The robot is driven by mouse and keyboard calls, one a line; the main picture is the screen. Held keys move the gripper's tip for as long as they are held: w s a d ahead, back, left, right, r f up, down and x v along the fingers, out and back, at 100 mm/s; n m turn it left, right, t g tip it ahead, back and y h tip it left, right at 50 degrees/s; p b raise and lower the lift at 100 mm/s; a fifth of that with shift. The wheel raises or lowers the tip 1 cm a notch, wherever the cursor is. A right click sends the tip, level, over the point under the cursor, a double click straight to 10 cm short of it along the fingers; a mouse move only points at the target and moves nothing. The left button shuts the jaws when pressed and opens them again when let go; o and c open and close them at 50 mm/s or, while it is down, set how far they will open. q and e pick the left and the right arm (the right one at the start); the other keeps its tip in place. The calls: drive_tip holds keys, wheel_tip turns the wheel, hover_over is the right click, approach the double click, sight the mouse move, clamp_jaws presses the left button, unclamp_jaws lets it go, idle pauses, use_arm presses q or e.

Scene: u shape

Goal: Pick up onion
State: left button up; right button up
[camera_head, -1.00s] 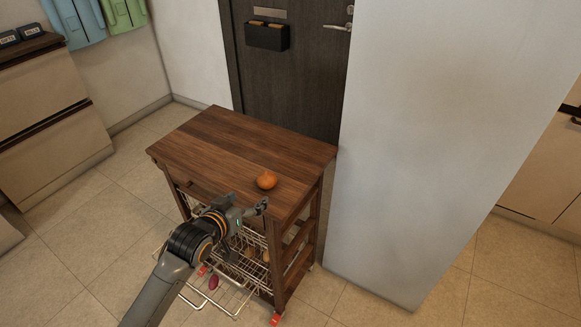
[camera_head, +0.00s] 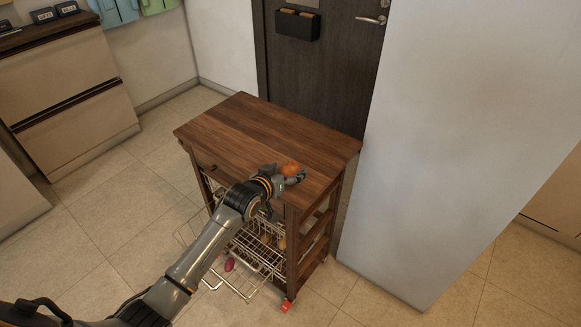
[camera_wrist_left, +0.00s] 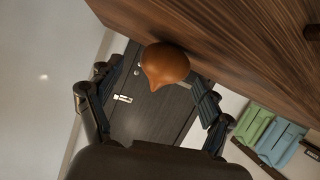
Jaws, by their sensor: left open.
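The onion (camera_head: 290,169) is round and orange-brown and sits on the wooden top of the kitchen cart (camera_head: 262,132), near its front right edge. My left gripper (camera_head: 293,177) is at the onion, its fingers at the near side of it. In the left wrist view the onion (camera_wrist_left: 165,65) lies between the two spread fingers of the open left gripper (camera_wrist_left: 157,104), toward their tips. I cannot tell whether a finger touches it. My right gripper does not show.
Wire baskets (camera_head: 250,247) under the cart top hold several items, among them a dark red one (camera_head: 229,264). A white wall (camera_head: 445,150) stands close on the cart's right. A dark door (camera_head: 335,75) is behind. The rest of the cart top is bare.

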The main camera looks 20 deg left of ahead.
sight(291, 167)
use_arm(q)
drive_tip(key=shift+x, duration=1.75)
drive_tip(key=c, duration=1.3)
